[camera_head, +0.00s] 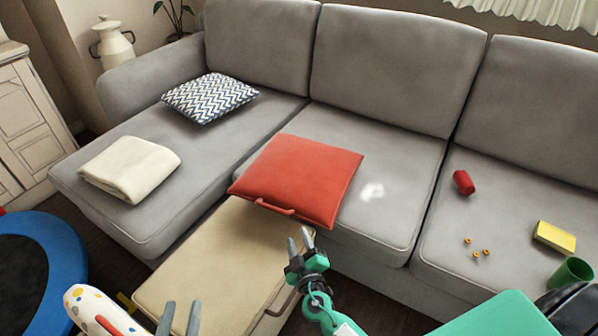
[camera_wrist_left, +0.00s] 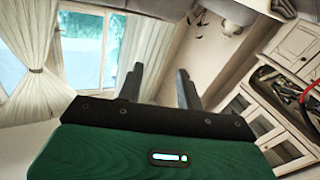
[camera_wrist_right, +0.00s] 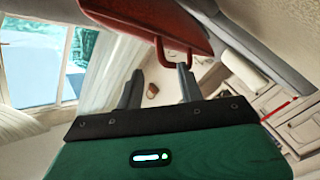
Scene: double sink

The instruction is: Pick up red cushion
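The red cushion (camera_head: 300,180) lies flat on the middle seat of the grey sofa, with its handle (camera_head: 274,207) at the front edge. My right gripper (camera_head: 300,240) is open and empty, just in front of the cushion and apart from it in the head view. In the right wrist view the cushion (camera_wrist_right: 150,18) fills the top, and its handle (camera_wrist_right: 182,58) shows close to the tip of the right-hand finger; I cannot tell whether they touch. My left gripper (camera_head: 179,318) is open and empty at the bottom, over the beige ottoman's front area.
The beige ottoman (camera_head: 215,255) stands before the sofa (camera_head: 390,225). A zigzag pillow (camera_head: 210,97) and folded white blanket (camera_head: 130,168) lie on the left section. A blue trampoline (camera_head: 60,250) is at left.

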